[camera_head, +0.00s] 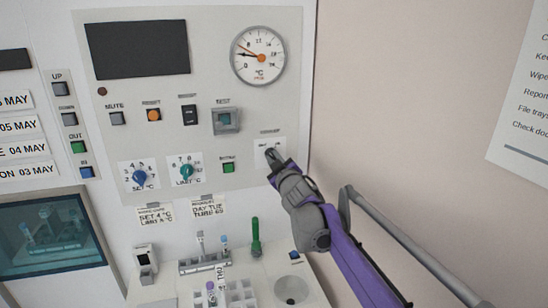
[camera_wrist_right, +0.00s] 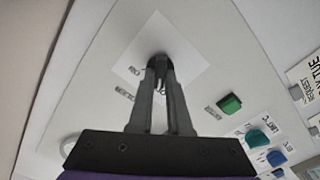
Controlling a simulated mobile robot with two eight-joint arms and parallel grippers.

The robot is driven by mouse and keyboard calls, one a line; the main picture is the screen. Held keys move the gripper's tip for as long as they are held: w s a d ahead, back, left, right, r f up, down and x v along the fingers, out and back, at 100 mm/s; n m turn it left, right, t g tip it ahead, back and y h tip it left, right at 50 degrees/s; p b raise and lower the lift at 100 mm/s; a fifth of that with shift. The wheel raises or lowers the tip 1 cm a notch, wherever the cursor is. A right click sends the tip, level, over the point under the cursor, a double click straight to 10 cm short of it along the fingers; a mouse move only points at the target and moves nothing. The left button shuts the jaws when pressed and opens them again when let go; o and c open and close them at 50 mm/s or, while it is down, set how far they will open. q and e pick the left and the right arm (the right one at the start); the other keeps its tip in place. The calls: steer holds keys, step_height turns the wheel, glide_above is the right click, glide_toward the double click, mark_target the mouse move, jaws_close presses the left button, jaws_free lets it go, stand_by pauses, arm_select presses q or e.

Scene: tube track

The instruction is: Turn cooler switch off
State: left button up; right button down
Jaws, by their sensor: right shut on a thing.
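The switch (camera_wrist_right: 159,58) is a small dark lever on a white label plate (camera_head: 262,146) at the lower right of the grey control panel. My right gripper (camera_head: 272,158) is at this plate, with its purple arm coming from the lower right. In the right wrist view its two dark fingers (camera_wrist_right: 160,72) converge on the lever and are shut on it. The fingers hide most of the lever and part of the lettering, so I cannot tell its position. My left gripper is not in view.
A green button (camera_head: 228,167), a teal knob (camera_head: 187,171) and a blue knob (camera_head: 139,176) are left of the gripper. A round dial (camera_head: 258,56) is above. Tubes stand in a rack (camera_head: 205,262) below. A grey rail (camera_head: 400,240) runs along the right.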

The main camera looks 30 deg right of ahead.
steer(key=shift+n, duration=0.5)
steer(key=c, duration=0.9)
jaws_free()
steer(key=shift+o, duration=0.2)
steer(key=shift+s+a+f, duration=0.1)
steer(key=shift+s, duration=0.5)
steer(key=b+v, duration=0.2)
steer(key=v, duration=0.7)
steer(key=shift+s, duration=0.35)
